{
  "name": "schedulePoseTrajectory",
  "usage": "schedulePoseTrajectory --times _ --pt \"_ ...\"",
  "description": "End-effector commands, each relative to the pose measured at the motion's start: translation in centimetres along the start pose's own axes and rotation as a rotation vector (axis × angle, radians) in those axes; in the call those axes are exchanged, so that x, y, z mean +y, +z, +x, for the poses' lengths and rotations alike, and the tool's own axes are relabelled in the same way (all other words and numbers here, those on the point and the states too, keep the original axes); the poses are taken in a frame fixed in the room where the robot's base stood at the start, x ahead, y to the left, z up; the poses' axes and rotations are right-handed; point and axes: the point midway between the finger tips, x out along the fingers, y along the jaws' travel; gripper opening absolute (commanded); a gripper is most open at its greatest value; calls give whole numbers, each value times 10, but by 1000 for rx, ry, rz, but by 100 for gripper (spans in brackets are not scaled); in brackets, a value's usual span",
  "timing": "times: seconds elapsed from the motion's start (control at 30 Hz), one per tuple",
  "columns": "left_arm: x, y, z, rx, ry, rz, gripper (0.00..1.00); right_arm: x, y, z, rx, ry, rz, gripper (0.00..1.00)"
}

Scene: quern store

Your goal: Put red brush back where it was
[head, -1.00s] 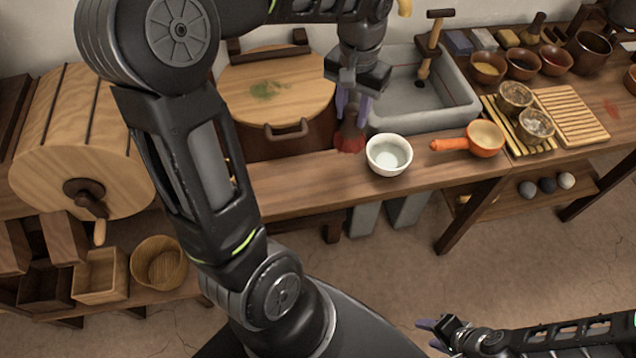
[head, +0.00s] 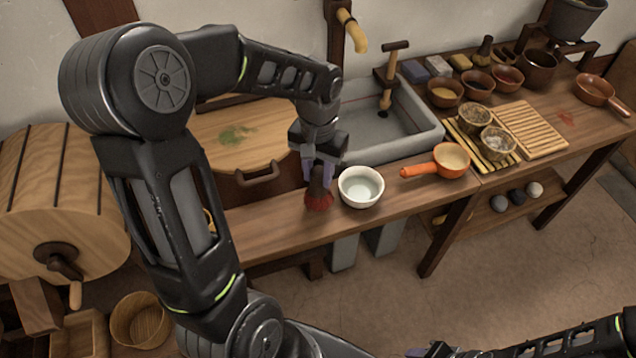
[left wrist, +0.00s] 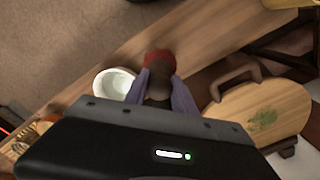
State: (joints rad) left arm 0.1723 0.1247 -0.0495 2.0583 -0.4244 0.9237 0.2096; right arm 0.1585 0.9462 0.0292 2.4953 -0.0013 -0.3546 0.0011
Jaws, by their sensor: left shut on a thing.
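The red brush (head: 319,200) has red bristles and a dark handle. My left gripper (head: 319,176) is shut on its handle, bristles pointing down, just left of the white bowl (head: 361,188) near the counter's front edge. I cannot tell whether the bristles touch the counter. In the left wrist view the brush (left wrist: 158,60) sits between the fingers (left wrist: 162,92), beside the white bowl (left wrist: 116,86). My right gripper (head: 432,350) is only partly in view at the bottom edge, away from the counter; its jaw opening is unclear.
A round wooden lid (head: 240,135) with green stains lies behind the brush. A stone sink (head: 425,140) is at the back, and an orange-handled pan (head: 450,160) stands right of the bowl. Bare counter (head: 275,228) shows left of the brush. Several small bowls stand farther right.

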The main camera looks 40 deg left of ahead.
Motion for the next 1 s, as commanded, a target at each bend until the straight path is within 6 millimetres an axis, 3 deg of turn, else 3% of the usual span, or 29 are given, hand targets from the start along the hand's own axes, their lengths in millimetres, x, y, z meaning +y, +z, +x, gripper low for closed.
schedulePoseTrajectory --times 0.27,0.57,0.93,0.97,1.0 --pt "0 0 2 0 0 0 0 0 0 0 0 0 0 44" --pt "0 0 36 0 1 -1 0 -1 0 -2 0 0 0 44" --pt "0 0 41 1 0 0 0 1 0 2 0 0 0 44" --pt "0 0 41 1 0 0 32 1 0 2 0 0 0 44" --pt "0 0 40 1 0 0 35 0 0 0 0 0 0 44"
